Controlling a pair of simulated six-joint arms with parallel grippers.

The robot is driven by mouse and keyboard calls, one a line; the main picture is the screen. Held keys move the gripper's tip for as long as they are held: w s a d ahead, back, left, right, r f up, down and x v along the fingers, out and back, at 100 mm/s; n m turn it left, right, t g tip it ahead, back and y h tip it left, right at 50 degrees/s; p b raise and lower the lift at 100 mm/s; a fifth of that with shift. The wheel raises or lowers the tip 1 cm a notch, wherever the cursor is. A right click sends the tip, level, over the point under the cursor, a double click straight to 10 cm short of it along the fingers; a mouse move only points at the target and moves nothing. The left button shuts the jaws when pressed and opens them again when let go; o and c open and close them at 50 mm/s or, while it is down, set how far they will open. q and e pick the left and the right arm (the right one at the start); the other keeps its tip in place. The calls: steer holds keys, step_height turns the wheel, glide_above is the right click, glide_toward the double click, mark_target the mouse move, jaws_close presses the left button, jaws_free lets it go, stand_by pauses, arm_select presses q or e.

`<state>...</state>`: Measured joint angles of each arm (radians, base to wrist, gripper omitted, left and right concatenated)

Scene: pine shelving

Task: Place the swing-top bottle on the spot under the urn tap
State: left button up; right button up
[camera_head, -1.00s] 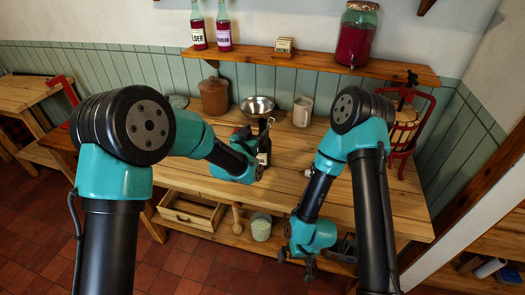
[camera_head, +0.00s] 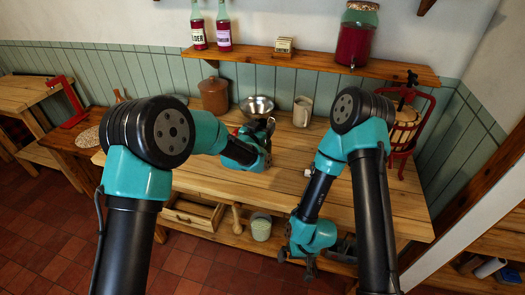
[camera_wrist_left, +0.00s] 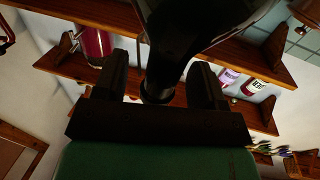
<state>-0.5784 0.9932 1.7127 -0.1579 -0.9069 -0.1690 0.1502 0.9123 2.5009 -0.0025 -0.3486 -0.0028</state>
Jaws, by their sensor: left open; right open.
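My left gripper (camera_head: 268,150) is over the worktop, in front of the metal bowl. In the left wrist view its jaws (camera_wrist_left: 160,88) stand open, one on each side of a dark glossy shape that appears to be the swing-top bottle (camera_wrist_left: 195,35). Whether a jaw touches it cannot be told. In the head view the bottle is mostly hidden by my gripper. The urn, a glass jar of red liquid (camera_head: 357,35), stands on the wall shelf with its tap (camera_head: 351,66) at the lower front. The spot beneath is not distinct. My right gripper (camera_head: 296,265) is open and empty, low before the worktop.
The metal bowl (camera_head: 257,105), a brown crock (camera_head: 214,95) and a pale mug (camera_head: 303,111) stand along the back of the worktop (camera_head: 210,180). A red-framed press (camera_head: 404,125) stands at the right. Two labelled bottles are on the shelf (camera_head: 310,60).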

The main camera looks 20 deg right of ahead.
stand_by(0.3)
arm_select(q)
jaws_close()
stand_by(0.5)
steer(key=shift+r, duration=0.1)
